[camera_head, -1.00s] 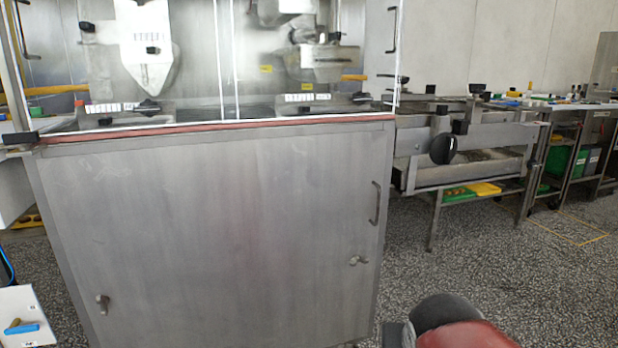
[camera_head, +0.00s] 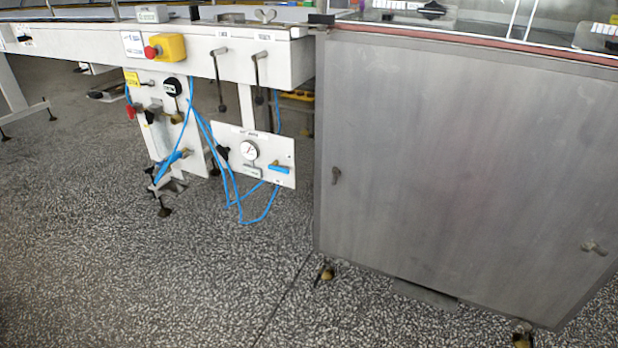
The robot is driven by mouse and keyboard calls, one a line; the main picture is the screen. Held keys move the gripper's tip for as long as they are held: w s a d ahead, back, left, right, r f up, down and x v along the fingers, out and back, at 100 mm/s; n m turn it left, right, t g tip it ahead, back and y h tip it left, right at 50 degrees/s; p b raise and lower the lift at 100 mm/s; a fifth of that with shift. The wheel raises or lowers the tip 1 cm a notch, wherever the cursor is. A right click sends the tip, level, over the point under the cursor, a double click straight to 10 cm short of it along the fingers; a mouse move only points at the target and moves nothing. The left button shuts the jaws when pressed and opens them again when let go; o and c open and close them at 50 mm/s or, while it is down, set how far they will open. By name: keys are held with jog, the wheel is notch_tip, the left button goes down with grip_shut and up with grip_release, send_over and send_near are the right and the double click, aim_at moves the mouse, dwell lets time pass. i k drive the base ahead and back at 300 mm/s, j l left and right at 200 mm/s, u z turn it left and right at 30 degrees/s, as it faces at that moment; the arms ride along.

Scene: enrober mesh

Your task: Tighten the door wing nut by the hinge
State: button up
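A large grey steel door panel (camera_head: 460,160) fills the right half of the head view, closed flat on the machine front. A small wing nut (camera_head: 337,176) sits near its left edge, with its wings seen roughly upright. A second wing nut (camera_head: 594,248) sits low near the right side, with its wings spread sideways. No hinge can be made out clearly, and I cannot tell how tight either nut is. My gripper is not in view.
Left of the door stands a white conveyor frame (camera_head: 80,48) with a red-and-yellow stop button (camera_head: 165,48). A gauge panel (camera_head: 255,155) hangs below it with blue hoses (camera_head: 232,190). Machine feet (camera_head: 325,272) stand under the door. The speckled floor (camera_head: 130,270) in front is clear.

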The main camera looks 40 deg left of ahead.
aim_at(336, 172)
jog(key=u, duration=1.4)
jog(key=i+l+u, duration=0.15)
jog(key=i+l, duration=0.15)
